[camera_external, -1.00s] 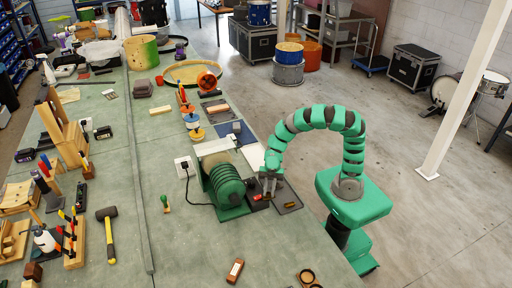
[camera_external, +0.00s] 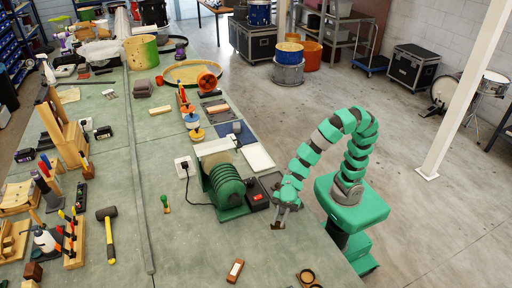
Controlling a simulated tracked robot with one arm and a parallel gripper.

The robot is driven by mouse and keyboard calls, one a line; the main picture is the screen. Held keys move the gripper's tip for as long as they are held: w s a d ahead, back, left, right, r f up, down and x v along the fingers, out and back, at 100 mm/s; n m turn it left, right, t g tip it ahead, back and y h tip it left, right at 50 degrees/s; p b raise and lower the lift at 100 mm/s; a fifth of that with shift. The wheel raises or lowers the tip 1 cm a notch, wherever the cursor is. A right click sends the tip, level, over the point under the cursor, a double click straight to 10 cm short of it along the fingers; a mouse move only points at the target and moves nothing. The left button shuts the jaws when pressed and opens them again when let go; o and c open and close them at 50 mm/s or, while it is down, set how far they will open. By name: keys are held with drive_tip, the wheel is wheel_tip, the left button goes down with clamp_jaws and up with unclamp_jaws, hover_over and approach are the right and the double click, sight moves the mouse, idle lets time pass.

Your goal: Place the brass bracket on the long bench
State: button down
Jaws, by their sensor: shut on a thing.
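My gripper (camera_external: 281,216) is at the right edge of the long bench (camera_external: 190,255), in front of and to the right of the green drum machine. It points down and is shut on a small brownish piece, which I take for the brass bracket (camera_external: 278,226). The bracket shows just below the fingertips. At this size I cannot tell whether it touches the bench top or hangs a little above it. The fingers hide part of it.
The green ribbed machine (camera_external: 228,188) and its dark box with a red switch (camera_external: 257,197) stand left of my gripper. The bench between machine and block is mostly clear.

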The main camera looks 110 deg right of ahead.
drive_tip(key=s+a+m+t+h+b, duration=0.2)
drive_tip(key=s+a+m+h+b, duration=0.25)
drive_tip(key=s+a, duration=1.05)
drive_tip(key=s+a+f+b, duration=0.1)
drive_tip(key=s+f+b, duration=0.1)
drive_tip(key=s, duration=0.6)
drive_tip(key=shift+s+a+f+t, duration=0.15)
drive_tip(key=shift+s+a+t, duration=0.15)
drive_tip(key=shift+s+a, duration=0.1)
drive_tip(key=shift+w+m, duration=0.15)
drive_tip(key=shift+m, duration=0.1)
drive_tip(key=p, duration=0.4)
hover_over(342, 281)
drive_tip(key=shift+f, duration=0.75)
drive_tip(key=shift+f+b, duration=0.7)
drive_tip(key=shift+f, duration=1.05)
